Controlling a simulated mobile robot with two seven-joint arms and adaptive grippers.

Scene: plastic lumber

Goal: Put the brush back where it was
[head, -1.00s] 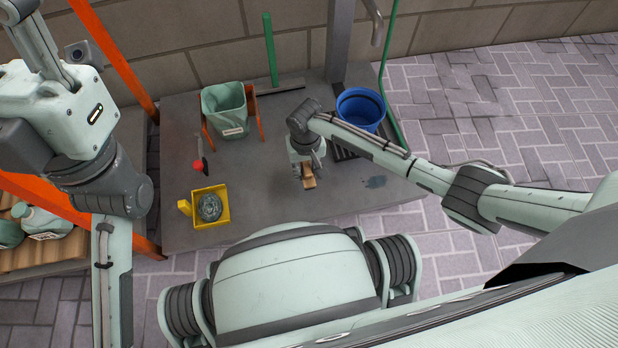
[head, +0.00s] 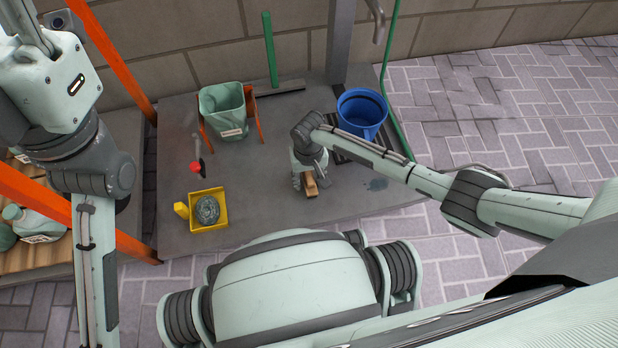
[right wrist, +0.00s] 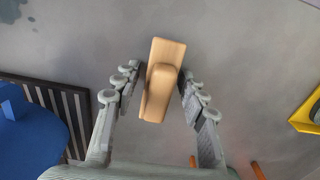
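The brush (head: 310,187) is a light wooden block with a raised grip. In the head view it is at the right gripper, over the front of the grey slab (head: 260,190). In the right wrist view the brush (right wrist: 161,80) sits between the two fingertips of my right gripper (right wrist: 161,72), which close in on its sides. My right gripper (head: 310,180) points down. I cannot tell whether the brush touches the slab. My left arm shows at the left edge, but its gripper is out of view.
A yellow tray (head: 222,218) holding a round grey item (head: 207,210) stands to the left. A green bucket (head: 222,105) and blue bucket (head: 362,112) stand behind. A red-handled tool (head: 196,166) lies left. Slab around the gripper is clear.

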